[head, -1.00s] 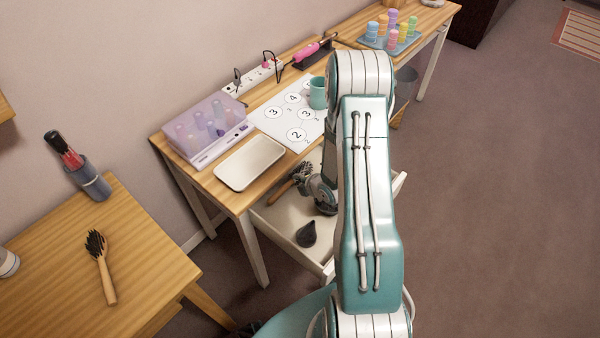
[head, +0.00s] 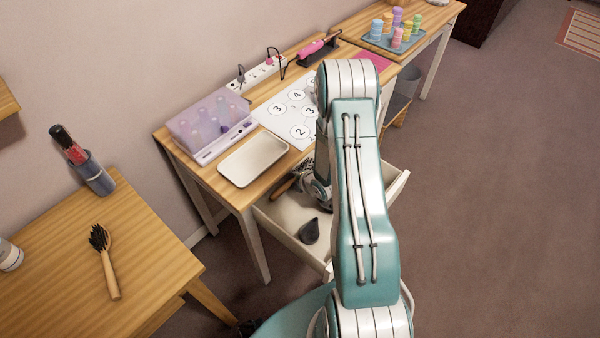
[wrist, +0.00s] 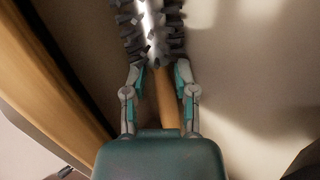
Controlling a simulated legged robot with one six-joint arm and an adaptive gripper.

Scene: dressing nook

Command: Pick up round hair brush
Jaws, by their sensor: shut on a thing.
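The round hair brush (wrist: 152,40) has dark bristles around a shiny barrel and a wooden handle (wrist: 167,98). In the wrist view, my gripper (wrist: 158,73) is shut on it near where the barrel meets the handle, one finger on each side. The far end of the barrel is cut off by the picture edge, and the handle runs under my gripper. In the head view, the brush (head: 284,186) shows at the open drawer (head: 280,215), partly hidden by my arm. I cannot tell whether it touches the drawer floor.
A dark teardrop-shaped thing (head: 310,231) lies in the drawer near my arm. Above are a white tray (head: 253,160), a purple case (head: 210,125) and a numbered mat (head: 285,115). A different brush (head: 105,255) lies on the left table. Floor at right is clear.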

